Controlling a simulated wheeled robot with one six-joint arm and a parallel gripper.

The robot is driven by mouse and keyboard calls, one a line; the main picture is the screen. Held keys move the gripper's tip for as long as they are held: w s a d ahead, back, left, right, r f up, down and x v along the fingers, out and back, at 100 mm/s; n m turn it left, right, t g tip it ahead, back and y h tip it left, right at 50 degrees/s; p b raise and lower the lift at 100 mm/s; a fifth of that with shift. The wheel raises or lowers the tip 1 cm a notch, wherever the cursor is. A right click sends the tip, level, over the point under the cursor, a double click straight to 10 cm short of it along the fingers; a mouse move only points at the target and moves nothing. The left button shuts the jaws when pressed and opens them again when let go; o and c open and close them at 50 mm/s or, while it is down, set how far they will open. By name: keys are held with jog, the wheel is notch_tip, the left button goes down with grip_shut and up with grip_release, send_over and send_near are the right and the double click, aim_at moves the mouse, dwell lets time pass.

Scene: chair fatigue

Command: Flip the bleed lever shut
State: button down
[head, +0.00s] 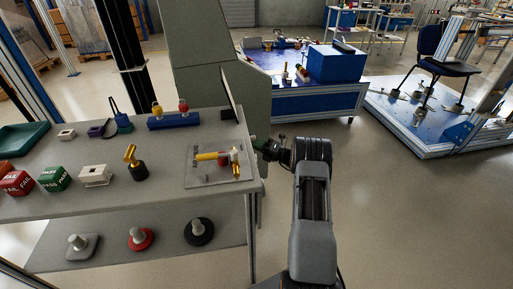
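A grey plate (203,176) lies near the right end of the workbench top, with small dark lettering on its left side. On it is a small fitting with a yellow lever (207,156), a red part (223,159) and a brass and white body (236,160). The yellow lever points left, roughly level. I take it as the bleed lever. My gripper (262,147) is at the bench's right edge, just right of the fitting, facing left. Its fingers are dark and small, and I cannot tell whether they are open or touching the fitting.
The bench top (120,205) also holds a brass-handled black item (136,163), a white block (95,176), red and green cubes (55,179) and a blue rack (180,120). A grey machine column (215,60) rises behind. Open floor (410,210) lies to the right.

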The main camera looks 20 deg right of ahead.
jog(key=shift+w+d+r+n+y, duration=0.25)
jog(key=shift+w+r+n, duration=0.2)
jog(key=shift+w+r, duration=0.25)
jog(key=shift+w+d+r+n+y, duration=0.15)
jog(key=shift+w+d+r+n, duration=0.1)
jog(key=shift+w+r+n, duration=0.3)
jog(key=shift+r, duration=0.15)
jog(key=s+d+f+b, duration=0.2)
jog(key=d+f, duration=0.6)
jog(key=f, duration=0.1)
jog(key=shift+s+d+f, duration=0.15)
jog(key=shift+d+f, duration=0.05)
jog(key=shift+d, duration=0.2)
dwell(0.5)
